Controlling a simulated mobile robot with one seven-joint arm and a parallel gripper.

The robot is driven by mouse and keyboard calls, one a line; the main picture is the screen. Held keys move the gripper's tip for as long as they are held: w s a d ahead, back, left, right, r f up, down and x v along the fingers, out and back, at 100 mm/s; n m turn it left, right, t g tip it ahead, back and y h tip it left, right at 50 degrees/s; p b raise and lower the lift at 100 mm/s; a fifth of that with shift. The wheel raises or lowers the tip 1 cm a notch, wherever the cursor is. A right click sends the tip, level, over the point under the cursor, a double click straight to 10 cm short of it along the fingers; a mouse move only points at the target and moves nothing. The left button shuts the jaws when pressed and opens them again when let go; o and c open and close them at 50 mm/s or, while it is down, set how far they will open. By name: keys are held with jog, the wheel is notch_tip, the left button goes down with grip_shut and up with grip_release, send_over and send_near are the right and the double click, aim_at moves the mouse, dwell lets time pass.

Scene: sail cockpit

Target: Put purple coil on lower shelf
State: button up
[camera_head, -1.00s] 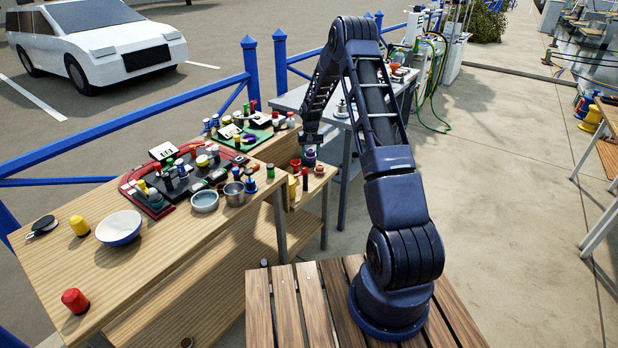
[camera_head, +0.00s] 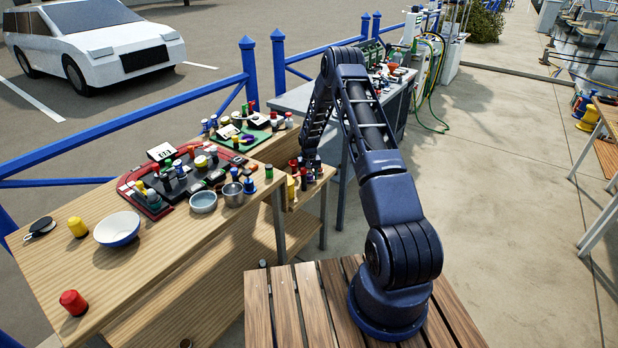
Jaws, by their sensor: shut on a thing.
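My gripper (camera_head: 311,172) is at the right end of the far wooden bench, low beside several small coloured items. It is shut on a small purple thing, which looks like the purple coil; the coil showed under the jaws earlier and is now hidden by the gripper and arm. Another purple item (camera_head: 248,138) lies on the green mat (camera_head: 262,136). The lower shelf (camera_head: 302,228) is a bare wooden board under the far bench, well below my gripper. A second low wooden board (camera_head: 185,290) runs under the near bench.
A white bowl (camera_head: 117,229), metal cups (camera_head: 234,194), a dark red-edged tray (camera_head: 150,207) and several coloured pieces crowd the bench tops. A grey metal table (camera_head: 300,97) stands behind my arm. Bench legs (camera_head: 279,226) stand before the shelf.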

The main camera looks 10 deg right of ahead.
jog(key=shift+f, duration=0.15)
jog(key=o, duration=1)
jog(key=shift+o, duration=0.2)
notch_tip(320, 180, up, 12)
notch_tip(320, 180, up, 18)
jog(key=t, duration=0.1)
send_over(309, 174)
jog(key=s+d, duration=0.2)
jog(key=s, duration=0.4)
jog(key=s+d+r+t, duration=0.1)
jog(key=s+d+r, duration=0.1)
jog(key=s+r, duration=1.3)
jog(key=s+d+r+t, duration=0.1)
jog(key=s+r, duration=0.3)
jog(key=s, duration=0.4)
jog(key=s+r, duration=0.5)
jog(key=s, duration=0.3)
jog(key=s+f+t, duration=0.1)
jog(key=s, duration=1.6)
jog(key=shift+d+t, duration=0.3)
jog(key=shift+d, duration=0.1)
